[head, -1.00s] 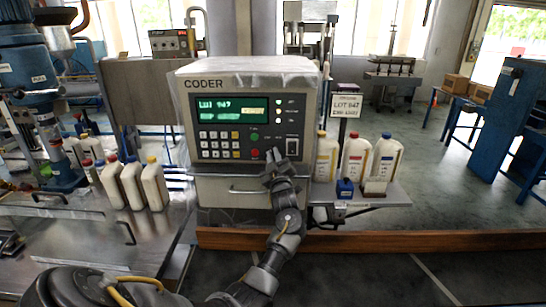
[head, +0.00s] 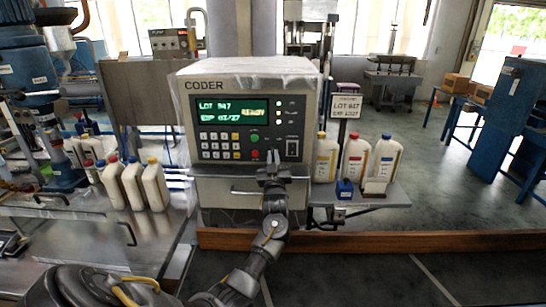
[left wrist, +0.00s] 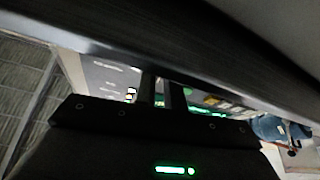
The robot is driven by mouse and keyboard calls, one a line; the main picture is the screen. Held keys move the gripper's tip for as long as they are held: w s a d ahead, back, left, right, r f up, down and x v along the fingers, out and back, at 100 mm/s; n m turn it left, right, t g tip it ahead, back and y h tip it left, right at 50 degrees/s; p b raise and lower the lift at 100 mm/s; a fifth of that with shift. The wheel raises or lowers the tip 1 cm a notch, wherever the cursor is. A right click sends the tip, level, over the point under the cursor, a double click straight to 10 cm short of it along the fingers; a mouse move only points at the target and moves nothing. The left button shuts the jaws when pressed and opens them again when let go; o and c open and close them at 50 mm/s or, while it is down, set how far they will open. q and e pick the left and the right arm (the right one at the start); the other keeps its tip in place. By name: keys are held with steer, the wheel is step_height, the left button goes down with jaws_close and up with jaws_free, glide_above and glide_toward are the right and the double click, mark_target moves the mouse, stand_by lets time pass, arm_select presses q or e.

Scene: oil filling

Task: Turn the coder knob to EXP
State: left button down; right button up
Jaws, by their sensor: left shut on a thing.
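The grey coder (head: 250,75) stands ahead with its dark front panel facing me. Its green display (head: 232,111) shows a LOT line, an EXP line and the word READY. My left gripper (head: 272,160) is at the lower right of the panel, pointing up, and shut on the coder knob. The fingers hide the knob and its setting marks. In the left wrist view the fingers (left wrist: 162,90) are close together before the tilted panel (left wrist: 112,72); the knob cannot be made out there. My right gripper is out of view.
White bottles (head: 358,157) stand on a shelf right of the coder, with a blue ink bottle (head: 345,188) in front. A lot card (head: 346,106) stands behind them. More bottles (head: 153,185) stand left. A drawer handle (head: 243,191) is below the panel.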

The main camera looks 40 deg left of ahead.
arm_select(q)
steer(key=m+t+h+p, duration=0.1)
steer(key=m, duration=0.2)
steer(key=m+t+h+p, duration=0.1)
steer(key=m+h, duration=0.1)
steer(key=m, duration=0.1)
steer(key=shift+s+a+m, duration=0.1)
steer(key=shift+m, duration=0.3)
steer(key=shift+m+t+h+p, duration=0.3)
steer(key=shift+m+h+p, duration=0.4)
steer(key=shift+m, duration=0.85)
steer(key=shift+m+t+h+p, duration=0.4)
steer(key=shift+m+h, duration=0.5)
steer(key=shift+m, duration=0.95)
steer(key=shift+f, duration=0.1)
steer(key=c, duration=1.5)
jaws_free()
steer(key=b+v, duration=0.3)
steer(key=v, duration=0.8)
steer(key=shift+a+r, duration=0.1)
steer(key=shift+r, duration=0.1)
